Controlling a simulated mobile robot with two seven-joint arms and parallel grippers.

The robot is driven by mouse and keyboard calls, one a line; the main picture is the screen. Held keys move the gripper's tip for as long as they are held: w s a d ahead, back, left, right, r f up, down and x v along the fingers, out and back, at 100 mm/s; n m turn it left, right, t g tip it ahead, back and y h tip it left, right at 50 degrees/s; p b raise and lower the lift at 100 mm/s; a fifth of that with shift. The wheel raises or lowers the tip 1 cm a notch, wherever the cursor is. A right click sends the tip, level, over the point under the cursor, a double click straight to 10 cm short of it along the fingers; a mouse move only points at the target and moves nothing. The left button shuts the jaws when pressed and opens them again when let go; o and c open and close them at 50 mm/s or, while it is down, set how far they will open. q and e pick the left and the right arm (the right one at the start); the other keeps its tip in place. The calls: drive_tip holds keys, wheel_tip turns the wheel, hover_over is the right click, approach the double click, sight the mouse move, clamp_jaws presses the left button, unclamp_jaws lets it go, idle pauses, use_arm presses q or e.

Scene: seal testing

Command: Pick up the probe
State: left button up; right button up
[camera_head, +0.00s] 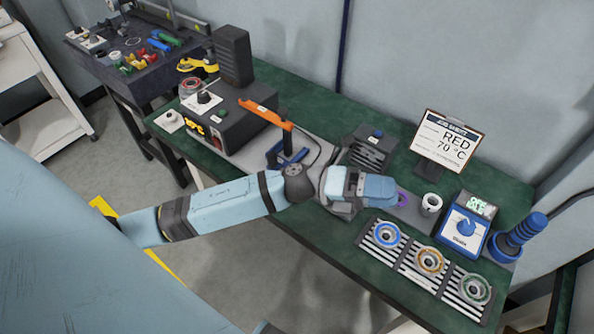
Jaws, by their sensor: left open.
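Two tools could be the probe, and I cannot tell which from this view. One is an orange-handled tool (266,114) with a dark cable beside it, resting over a small blue stand (286,155). The other is a blue ribbed handle (525,230) standing tilted in a round blue base at the right end of the table. My left gripper (375,190) is over the middle of the table, right of the orange tool and well left of the ribbed handle. It is open and seen from above, its fingertips mostly hidden. My right gripper is not in view.
A wall stands behind.

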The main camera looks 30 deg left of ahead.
use_arm(q)
drive_tip(key=a+f+m+g+y+b, duration=0.5)
drive_tip(key=a+f+m+g+y, duration=0.45)
drive_tip(key=m, duration=0.75)
drive_tip(key=w+a+r+m+t+y+b, duration=0.1)
drive_tip(key=w+a+m+t+y+b, duration=0.35)
drive_tip(key=a+y, duration=0.85)
drive_tip(key=w+f, duration=0.1)
drive_tip(key=f, duration=0.1)
drive_tip(key=a+f+n+h+p, duration=0.1)
drive_tip(key=f, duration=0.1)
drive_tip(key=w+f+h+p, duration=0.1)
drive_tip(key=f, duration=0.1)
drive_tip(key=shift+w+a+f, duration=0.35)
drive_tip(key=shift+f, duration=0.05)
drive_tip(key=shift+s+f, duration=0.1)
drive_tip(key=shift+f, duration=0.65)
drive_tip(key=f, duration=0.3)
drive_tip(key=shift+s+f+n, duration=0.25)
drive_tip(key=shift+f, duration=0.45)
clamp_jaws()
